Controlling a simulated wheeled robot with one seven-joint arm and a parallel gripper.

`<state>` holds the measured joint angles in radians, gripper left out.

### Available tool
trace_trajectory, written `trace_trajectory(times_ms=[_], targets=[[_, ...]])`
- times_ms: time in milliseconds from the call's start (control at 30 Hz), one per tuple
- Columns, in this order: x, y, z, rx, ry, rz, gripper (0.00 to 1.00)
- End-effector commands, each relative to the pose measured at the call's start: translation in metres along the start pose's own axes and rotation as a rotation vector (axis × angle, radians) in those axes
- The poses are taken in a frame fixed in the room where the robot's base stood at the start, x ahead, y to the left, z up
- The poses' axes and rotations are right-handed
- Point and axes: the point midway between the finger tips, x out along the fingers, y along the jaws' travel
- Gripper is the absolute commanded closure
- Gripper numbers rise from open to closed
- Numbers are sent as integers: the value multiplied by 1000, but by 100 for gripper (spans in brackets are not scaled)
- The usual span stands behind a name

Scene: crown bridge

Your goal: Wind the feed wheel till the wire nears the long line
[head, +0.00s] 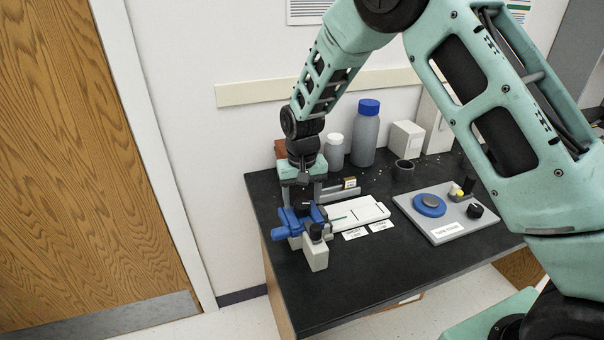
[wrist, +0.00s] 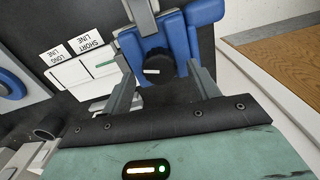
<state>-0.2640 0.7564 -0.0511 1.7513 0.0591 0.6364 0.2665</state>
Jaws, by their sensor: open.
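The feed wheel is a black knob (wrist: 158,68) with a white mark, set in a blue feeder body (wrist: 178,35). The feeder also shows in the head view (head: 296,222), at the table's left front. My gripper (wrist: 161,74) is open, with one finger on each side of the knob; I cannot tell whether they touch it. In the head view my gripper (head: 303,200) hides part of the feeder. A short green wire (head: 338,219) comes out over a white board (head: 362,212). Its tip appears left of the short line; the long line (head: 383,207) is farther right.
Label cards for the short line (head: 355,234) and long line (head: 381,226) lie before the board. A grey block (head: 315,254) stands at the front. Right is a grey panel (head: 457,229) with a blue dial (head: 429,205). Bottles (head: 365,138) stand behind. The front table top is clear.

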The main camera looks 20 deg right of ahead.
Motion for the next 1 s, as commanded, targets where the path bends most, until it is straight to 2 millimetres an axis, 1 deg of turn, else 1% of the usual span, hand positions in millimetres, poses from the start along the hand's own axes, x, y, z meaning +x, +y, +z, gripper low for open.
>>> trace_trajectory(times_ms=[167, 500, 633, 800, 1000], targets=[[-30, 0, -1, 0, 7, -2, 40], [-111, 0, -1, 0, 7, -2, 40], [-137, 0, -1, 0, 7, -2, 40], [-159, 0, -1, 0, 5, -1, 40], [-168, 0, 0, 0, 2, 0, 40]])
